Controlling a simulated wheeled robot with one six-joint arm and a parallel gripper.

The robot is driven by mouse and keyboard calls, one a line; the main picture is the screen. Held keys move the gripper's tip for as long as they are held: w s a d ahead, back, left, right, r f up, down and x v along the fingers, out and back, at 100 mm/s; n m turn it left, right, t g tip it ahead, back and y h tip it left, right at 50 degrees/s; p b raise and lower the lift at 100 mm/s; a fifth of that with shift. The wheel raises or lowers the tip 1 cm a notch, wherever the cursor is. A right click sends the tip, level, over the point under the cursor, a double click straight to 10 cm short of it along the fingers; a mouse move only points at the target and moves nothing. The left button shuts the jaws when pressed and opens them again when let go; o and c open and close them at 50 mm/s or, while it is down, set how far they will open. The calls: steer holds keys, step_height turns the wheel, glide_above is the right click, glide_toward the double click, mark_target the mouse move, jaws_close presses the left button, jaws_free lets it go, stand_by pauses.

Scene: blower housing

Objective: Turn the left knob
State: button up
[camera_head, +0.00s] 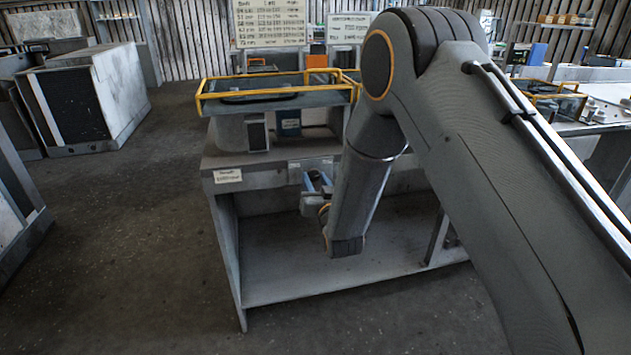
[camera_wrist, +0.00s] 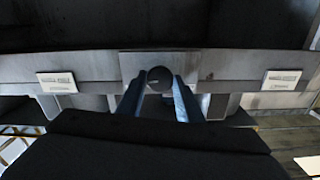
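A round dark knob (camera_wrist: 160,77) sits on a grey plate at the middle of the workbench's front edge, in the wrist view. My gripper (camera_wrist: 160,94) has its two blue fingers apart, with their tips reaching up to either side of the knob. I see no clear contact between fingers and knob. In the head view my gripper (camera_head: 318,182) is in front of the bench's front plate (camera_head: 303,170), and the knob is not distinguishable there. Only one knob is visible, so I cannot tell its place among others.
The grey workbench (camera_head: 270,290) has an open lower shelf and a white label (camera_head: 228,176) at its left front. A yellow-railed tray (camera_head: 275,97) is above its top. A large metal cabinet (camera_head: 85,100) stands at the left. The floor between is clear.

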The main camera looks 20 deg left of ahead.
steer(key=shift+c, duration=1.3)
steer(key=shift+m, duration=0.3)
steer(key=m+b, duration=0.1)
steer(key=m, duration=0.2)
steer(key=shift+m+b, duration=0.8)
steer(key=shift+m, duration=1.1)
steer(key=o, duration=1.1)
steer(key=shift+d, duration=0.1)
steer(key=shift+c, duration=0.2)
